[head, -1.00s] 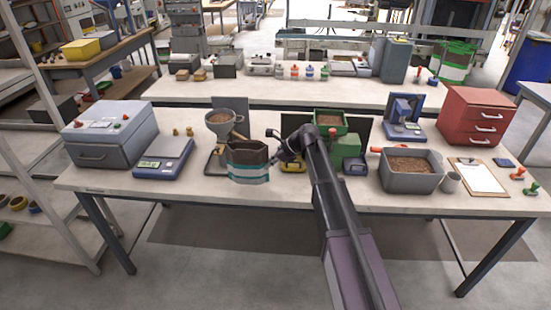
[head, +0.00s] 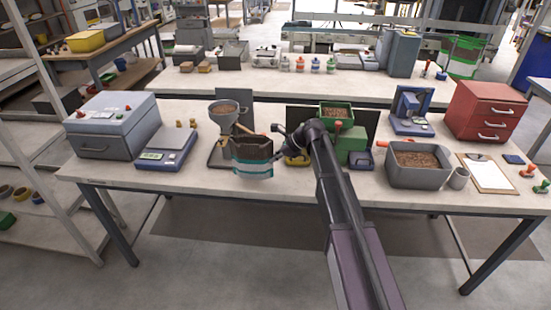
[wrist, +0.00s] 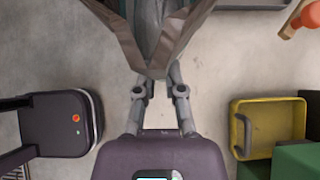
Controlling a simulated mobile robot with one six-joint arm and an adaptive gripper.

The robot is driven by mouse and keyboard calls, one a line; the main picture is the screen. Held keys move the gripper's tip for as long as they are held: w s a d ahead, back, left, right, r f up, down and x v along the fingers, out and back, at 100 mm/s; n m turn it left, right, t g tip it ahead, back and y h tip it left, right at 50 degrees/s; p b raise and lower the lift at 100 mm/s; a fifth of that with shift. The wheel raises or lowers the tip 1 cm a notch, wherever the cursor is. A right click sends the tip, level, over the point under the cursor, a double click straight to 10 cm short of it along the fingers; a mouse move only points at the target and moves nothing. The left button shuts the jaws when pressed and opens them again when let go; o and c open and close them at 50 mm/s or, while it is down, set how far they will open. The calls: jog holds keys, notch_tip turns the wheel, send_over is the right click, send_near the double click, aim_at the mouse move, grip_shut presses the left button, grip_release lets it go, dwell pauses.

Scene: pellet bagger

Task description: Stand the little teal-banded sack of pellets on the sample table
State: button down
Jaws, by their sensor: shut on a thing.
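The small sack (head: 252,160) is dark grey-brown with teal and white bands. It appears upright over the front middle of the near worktable (head: 205,186); whether its base touches the top cannot be told. My gripper comes in from its right side and is shut on it. In the wrist view my gripper's fingers (wrist: 160,72) close together at the sack's folded brown-grey wall (wrist: 128,30). The fingertips are partly hidden by the sack. No label shows which table is the sample table.
A grey pellet bin (head: 418,178) is further right. The table's front strip left of the sack is clear.

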jog(key=shift+f+b, duration=1.5)
jog(key=shift+f, duration=0.25)
jog(key=shift+f+b, duration=0.4)
jog(key=shift+f, duration=0.05)
jog(key=c, duration=0.7)
grip_release()
jog(key=shift+o, duration=0.2)
